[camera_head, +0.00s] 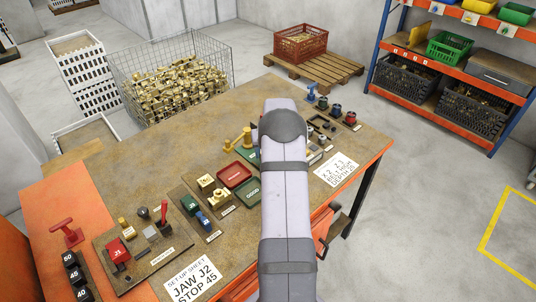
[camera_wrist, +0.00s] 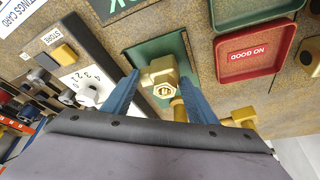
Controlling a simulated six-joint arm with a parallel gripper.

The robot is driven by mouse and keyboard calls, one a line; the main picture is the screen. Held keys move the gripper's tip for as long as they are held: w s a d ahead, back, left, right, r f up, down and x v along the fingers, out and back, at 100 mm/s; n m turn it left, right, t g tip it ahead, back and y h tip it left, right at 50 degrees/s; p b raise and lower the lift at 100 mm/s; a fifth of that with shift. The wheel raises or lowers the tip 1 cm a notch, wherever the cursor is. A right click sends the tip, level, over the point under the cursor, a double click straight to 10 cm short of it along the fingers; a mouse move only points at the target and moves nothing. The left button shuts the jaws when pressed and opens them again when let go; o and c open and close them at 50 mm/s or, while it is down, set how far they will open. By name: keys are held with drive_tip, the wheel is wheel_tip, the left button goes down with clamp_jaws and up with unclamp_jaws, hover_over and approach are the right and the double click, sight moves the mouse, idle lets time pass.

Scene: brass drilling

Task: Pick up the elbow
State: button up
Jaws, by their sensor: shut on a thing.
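In the wrist view, the brass elbow (camera_wrist: 162,82) is between the two blue fingers of my gripper (camera_wrist: 160,77). The fingers are shut on it, and its hexagonal marked face points to the camera. A green pad or tray (camera_wrist: 187,52) lies behind it; I cannot tell whether the elbow touches it. In the head view, my grey arm (camera_head: 284,180) hides the gripper. A brass part (camera_head: 240,139) shows just left of the arm there; I cannot tell whether it is the held elbow. Another brass piece (camera_wrist: 243,117) sits right of the fingers in the wrist view.
A red NO GOOD tray (camera_wrist: 247,55) lies close right of the fingers. A dial plate (camera_wrist: 88,82) and a STORE block stand to the left. On the bench (camera_head: 110,185) are several fixtures, brass parts (camera_head: 206,183) and a green GOOD tray (camera_head: 250,191). A wire bin (camera_head: 175,85) stands behind.

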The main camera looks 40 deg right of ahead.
wheel_tip(320, 180, up, 9)
drive_tip(key=b, duration=0.3)
drive_tip(key=shift+r, duration=0.15)
drive_tip(key=shift+w+a+r, duration=0.2)
drive_tip(key=shift+w+a, duration=0.05)
drive_tip(key=a+r+n+p, duration=0.1)
drive_tip(key=a+r, duration=0.7)
drive_tip(key=r, duration=0.1)
drive_tip(key=s+a+f+m, duration=0.1)
drive_tip(key=s+a+f, duration=0.4)
drive_tip(key=s+f, duration=0.2)
wheel_tip(320, 180, down, 2)
drive_tip(key=shift+s+a+f+p, duration=0.25)
drive_tip(key=shift+s+p, duration=0.1)
drive_tip(key=shift+s, duration=0.05)
